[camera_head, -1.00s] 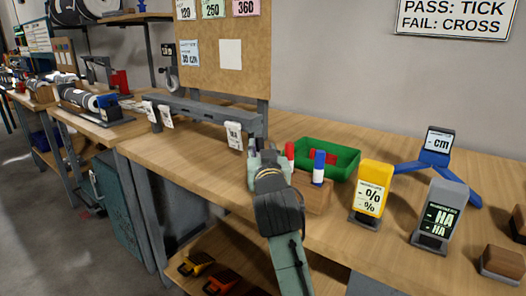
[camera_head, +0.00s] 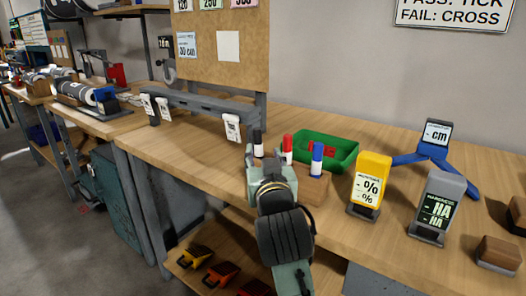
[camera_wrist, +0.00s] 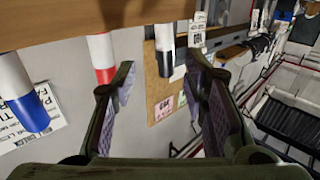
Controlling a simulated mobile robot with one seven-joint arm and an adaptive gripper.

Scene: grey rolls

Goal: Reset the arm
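My gripper (camera_head: 258,168) is above the front of the bench, at the left end of a wooden marker block (camera_head: 314,190). In the wrist view my gripper (camera_wrist: 160,95) is open, with nothing between its two fingers. A black marker (camera_head: 257,143) stands in the block just beyond it. In the wrist view, where the scene is upside down, the black marker (camera_wrist: 165,45) shows past the fingertips, apart from them. A red marker (camera_head: 287,146) and a blue marker (camera_head: 317,158) stand in the block to the right.
A green tray (camera_head: 345,152) with red items is behind the block. A yellow meter (camera_head: 370,183), a grey hardness meter (camera_head: 436,208) and a blue stand (camera_head: 433,146) are to the right. A grey rail (camera_head: 195,105) with white tags is to the left. Bare bench lies between rail and block.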

